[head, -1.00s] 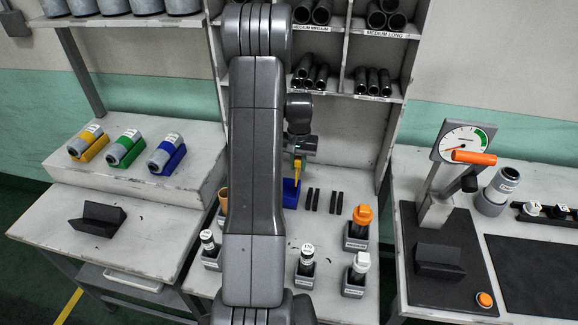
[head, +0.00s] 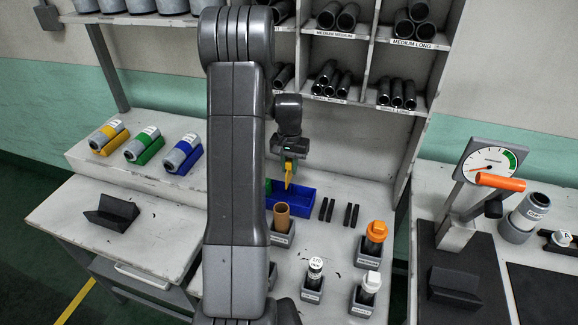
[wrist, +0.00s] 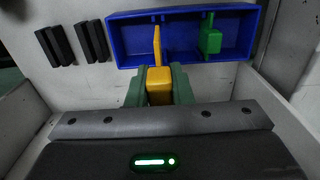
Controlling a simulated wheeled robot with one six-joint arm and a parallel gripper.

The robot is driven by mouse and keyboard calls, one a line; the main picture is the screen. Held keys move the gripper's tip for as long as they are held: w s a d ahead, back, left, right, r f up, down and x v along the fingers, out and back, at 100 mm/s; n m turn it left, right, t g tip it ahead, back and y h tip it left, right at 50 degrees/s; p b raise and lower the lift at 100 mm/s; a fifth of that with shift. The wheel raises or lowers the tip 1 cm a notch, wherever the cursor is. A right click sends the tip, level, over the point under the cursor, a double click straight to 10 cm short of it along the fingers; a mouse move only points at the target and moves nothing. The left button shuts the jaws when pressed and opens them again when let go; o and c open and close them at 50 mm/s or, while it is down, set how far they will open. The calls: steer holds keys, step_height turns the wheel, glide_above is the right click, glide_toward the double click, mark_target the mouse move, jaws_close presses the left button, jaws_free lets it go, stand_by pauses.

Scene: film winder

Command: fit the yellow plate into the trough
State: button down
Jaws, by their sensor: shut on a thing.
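My gripper (head: 288,164) is shut on the yellow plate (head: 288,177), whose lower end hangs down at the blue tray (head: 304,201). In the wrist view, the gripper's green fingers (wrist: 160,88) clasp the yellow plate's block (wrist: 159,78), and its thin part (wrist: 157,44) stands out over the blue tray (wrist: 126,52). I cannot tell whether it touches the tray. A green plate (wrist: 211,38) stands in the tray. Two dark V-shaped troughs show: one on the left table (head: 110,214), one below the gauge (head: 455,285). Both look empty.
Dark bars (head: 327,209) lie right of the tray. A brown cup (head: 282,216), an orange-capped piece (head: 375,235) and white-capped pieces (head: 315,268) stand in holders nearby. Shelf dividers (head: 400,150) rise behind. The gauge press (head: 488,165) has an orange handle.

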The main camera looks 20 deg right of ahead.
mark_target(290, 175)
steer(key=shift+f+b, duration=1.35)
steer(key=shift+f, duration=0.65)
